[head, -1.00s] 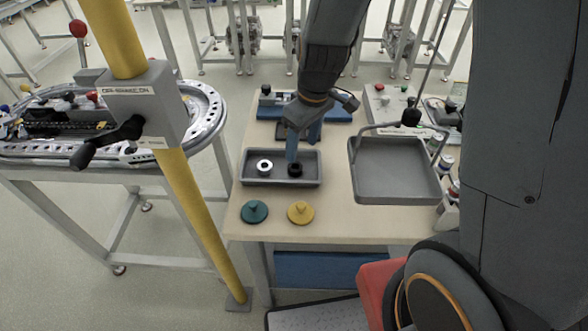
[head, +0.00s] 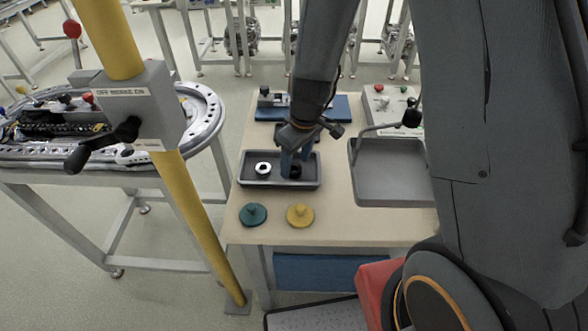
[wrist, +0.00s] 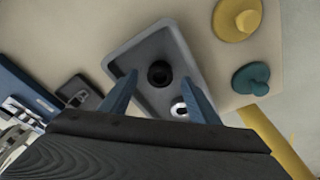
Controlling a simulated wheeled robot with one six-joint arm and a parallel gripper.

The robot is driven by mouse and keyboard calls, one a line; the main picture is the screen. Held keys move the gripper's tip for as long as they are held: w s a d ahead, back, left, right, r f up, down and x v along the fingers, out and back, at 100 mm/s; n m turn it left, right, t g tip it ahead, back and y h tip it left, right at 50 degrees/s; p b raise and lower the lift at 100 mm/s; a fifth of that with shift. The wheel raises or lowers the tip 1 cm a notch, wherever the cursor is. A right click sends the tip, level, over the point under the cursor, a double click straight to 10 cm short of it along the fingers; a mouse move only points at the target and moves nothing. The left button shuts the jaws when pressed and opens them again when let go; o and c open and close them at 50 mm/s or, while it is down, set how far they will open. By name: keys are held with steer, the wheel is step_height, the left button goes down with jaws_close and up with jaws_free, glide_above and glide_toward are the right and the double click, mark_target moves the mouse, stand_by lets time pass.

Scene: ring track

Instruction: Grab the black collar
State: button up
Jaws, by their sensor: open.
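The black collar (wrist: 160,73) lies in the small grey tray (wrist: 118,57), with a white collar (wrist: 179,107) beside it. In the head view the black collar (head: 296,172) is partly hidden by my gripper (head: 295,170), and the white collar (head: 263,168) lies to its left in the tray (head: 250,183). In the wrist view my gripper (wrist: 163,78) is open, its two blue fingers spread apart. The black collar shows in the gap between them, and nothing is held. The height of the fingertips above the tray is hard to tell.
A green knobbed disc (head: 253,214) and a yellow one (head: 300,214) stand on the table in front of the tray. A larger grey bin (head: 390,180) with a handle is at right. A yellow post (head: 195,215) stands left of the table (head: 340,228).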

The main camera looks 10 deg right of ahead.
steer(key=shift+w+f, duration=0.1)
steer(key=shift+f, duration=0.7)
steer(key=c, duration=1.3)
steer(key=shift+o, duration=0.2)
steer(key=shift+r, duration=0.1)
